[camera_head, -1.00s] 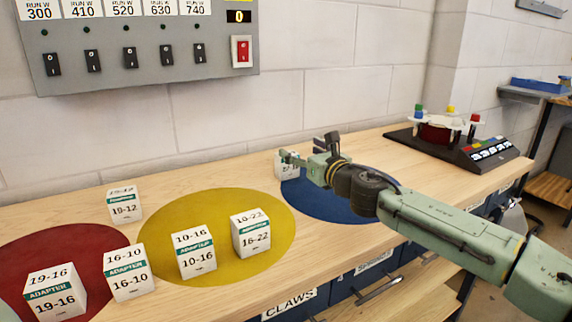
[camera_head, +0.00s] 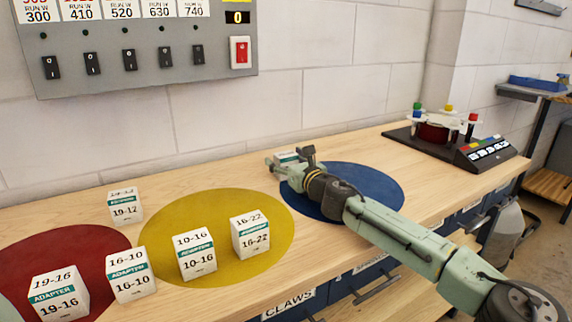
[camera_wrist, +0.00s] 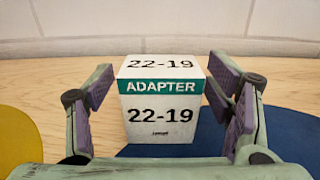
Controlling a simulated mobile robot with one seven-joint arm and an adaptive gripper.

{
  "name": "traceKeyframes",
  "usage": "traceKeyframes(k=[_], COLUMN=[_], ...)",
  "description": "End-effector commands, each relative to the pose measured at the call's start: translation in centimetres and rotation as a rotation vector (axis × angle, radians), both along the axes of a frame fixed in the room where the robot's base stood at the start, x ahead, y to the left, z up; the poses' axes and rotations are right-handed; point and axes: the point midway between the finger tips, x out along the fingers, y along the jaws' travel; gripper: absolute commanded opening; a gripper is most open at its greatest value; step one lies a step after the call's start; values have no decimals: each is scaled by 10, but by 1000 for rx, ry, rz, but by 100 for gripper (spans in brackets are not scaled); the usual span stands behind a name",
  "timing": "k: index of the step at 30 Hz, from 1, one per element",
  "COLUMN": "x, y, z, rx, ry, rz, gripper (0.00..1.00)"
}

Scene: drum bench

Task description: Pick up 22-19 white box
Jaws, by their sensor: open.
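The 22-19 white box (camera_wrist: 160,112), with a green ADAPTER band, stands upright at the edge of the blue circle in the wrist view. In the head view only a small part of the box (camera_head: 287,158) shows behind my gripper (camera_head: 290,168). In the wrist view my gripper (camera_wrist: 162,110) is open, with one finger on each side of the box. A gap shows between the box and each finger, so it is not held.
On the bench's left stand white boxes 19-12 (camera_head: 125,207), 19-16 (camera_head: 59,294), 16-10 (camera_head: 130,275), 10-16 (camera_head: 194,254) and 16-22 (camera_head: 250,235). A rotor device (camera_head: 450,135) stands at the back right. The wall is behind the bench.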

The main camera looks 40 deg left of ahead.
Motion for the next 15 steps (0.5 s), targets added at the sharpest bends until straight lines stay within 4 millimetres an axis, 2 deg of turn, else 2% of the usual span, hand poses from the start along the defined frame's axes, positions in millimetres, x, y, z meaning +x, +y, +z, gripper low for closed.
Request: traceKeyframes(k=[5, 15], x=[0, 0], y=[0, 0], z=[0, 0], rx=[0, 0], ry=[0, 0], rz=[0, 0], gripper=[73, 51])
